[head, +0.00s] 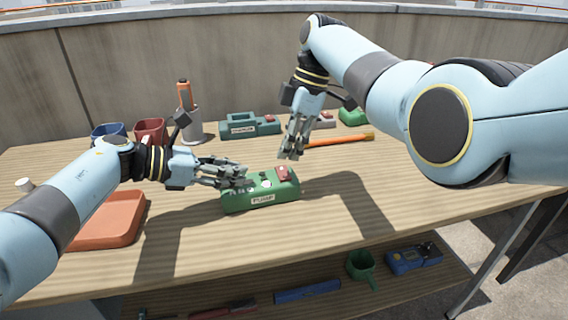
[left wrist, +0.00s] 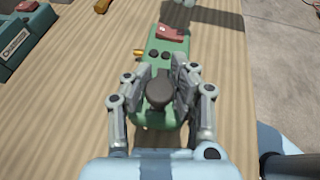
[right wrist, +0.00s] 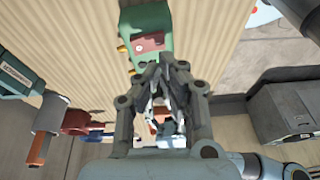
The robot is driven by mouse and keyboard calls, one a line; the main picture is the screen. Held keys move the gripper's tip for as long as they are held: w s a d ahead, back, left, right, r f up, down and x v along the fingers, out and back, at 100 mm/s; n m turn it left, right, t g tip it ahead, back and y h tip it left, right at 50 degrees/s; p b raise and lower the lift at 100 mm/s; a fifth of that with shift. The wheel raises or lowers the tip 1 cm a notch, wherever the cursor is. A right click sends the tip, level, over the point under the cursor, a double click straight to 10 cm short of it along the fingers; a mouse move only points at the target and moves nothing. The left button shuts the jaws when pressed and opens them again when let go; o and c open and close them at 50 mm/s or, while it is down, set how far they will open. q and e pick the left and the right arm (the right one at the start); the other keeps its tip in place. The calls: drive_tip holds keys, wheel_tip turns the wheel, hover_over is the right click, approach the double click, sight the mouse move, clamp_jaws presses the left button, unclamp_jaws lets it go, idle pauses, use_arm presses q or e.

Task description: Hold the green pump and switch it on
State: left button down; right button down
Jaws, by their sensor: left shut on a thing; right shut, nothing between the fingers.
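The green pump (head: 262,201), a green box with a white label, sits on the wooden table. A red switch (head: 283,172) is on its right end. I cannot tell the switch's position.
A teal box (head: 235,129) and a green device (head: 353,116) stand at the back. An orange-handled tool (head: 340,139) lies behind the pump. An orange tray (head: 108,222) is at left, near cups (head: 150,131). The table's front right is clear.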

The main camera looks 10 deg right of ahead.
use_arm(q)
drive_tip(key=c, duration=1)
unclamp_jaws()
use_arm(e)
drive_tip(key=v, duration=0.7)
drive_tip(key=shift+r, duration=0.15)
use_arm(q)
drive_tip(key=shift+o, duration=0.3)
drive_tip(key=o, duration=0.4)
drive_tip(key=shift+c, duration=0.2)
use_arm(e)
drive_tip(key=shift+r, duration=0.1)
use_arm(q)
drive_tip(key=shift+a+r+p, duration=0.15)
drive_tip(key=shift+a+p, duration=0.15)
drive_tip(key=shift+a, duration=0.05)
drive_tip(key=p+v, duration=0.3)
drive_tip(key=v, duration=0.5)
use_arm(e)
wheel_tip(320, 180, up, 4)
drive_tip(key=shift+r, duration=0.2)
